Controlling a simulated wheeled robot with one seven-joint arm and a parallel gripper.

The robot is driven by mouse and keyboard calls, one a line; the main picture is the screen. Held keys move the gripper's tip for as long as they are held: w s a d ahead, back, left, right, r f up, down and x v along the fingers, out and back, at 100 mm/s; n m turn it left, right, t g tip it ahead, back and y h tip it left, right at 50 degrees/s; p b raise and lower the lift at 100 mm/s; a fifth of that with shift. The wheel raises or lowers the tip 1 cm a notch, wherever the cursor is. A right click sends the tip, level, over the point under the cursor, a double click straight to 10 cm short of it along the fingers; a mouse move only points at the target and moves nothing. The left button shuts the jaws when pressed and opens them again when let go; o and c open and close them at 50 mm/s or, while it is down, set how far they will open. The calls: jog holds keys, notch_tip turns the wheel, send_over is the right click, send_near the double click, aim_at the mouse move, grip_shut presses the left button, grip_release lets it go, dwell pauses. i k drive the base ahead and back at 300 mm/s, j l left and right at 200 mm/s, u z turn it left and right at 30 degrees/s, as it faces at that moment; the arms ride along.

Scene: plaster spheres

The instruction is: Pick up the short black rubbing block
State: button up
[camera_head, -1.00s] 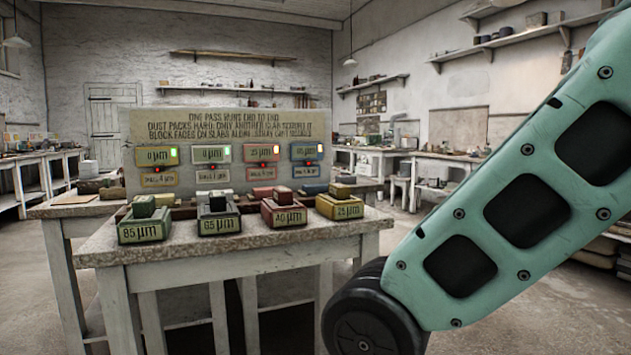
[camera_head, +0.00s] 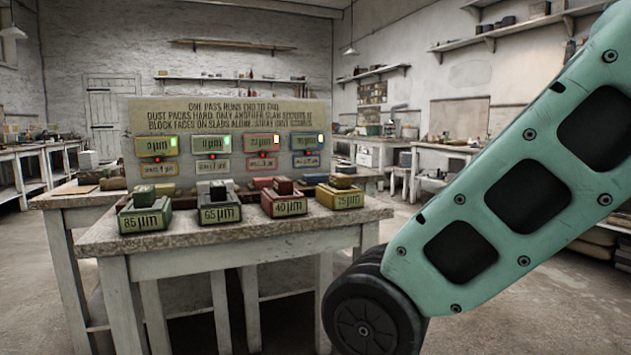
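A short black block (camera_head: 217,193) sits on top of the dark grey slab (camera_head: 220,214) marked 65 µm, second from the left on the worktable. It is small in the picture, and its far side is hard to make out. My arm (camera_head: 500,210) crosses the right side of the view, apart from the table. My gripper is outside the frame.
The worktable (camera_head: 108,236) also carries a green slab (camera_head: 145,217), a red slab (camera_head: 284,204) and a yellow slab (camera_head: 340,196), each with a block on top. A lettered board (camera_head: 235,113) with small displays stands behind them. Open floor (camera_head: 450,325) lies at the right.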

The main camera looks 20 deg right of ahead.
aim_at(218, 188)
jog(key=i+j+u, duration=0.35)
jog(key=i+j, duration=0.55)
jog(key=j, duration=0.1)
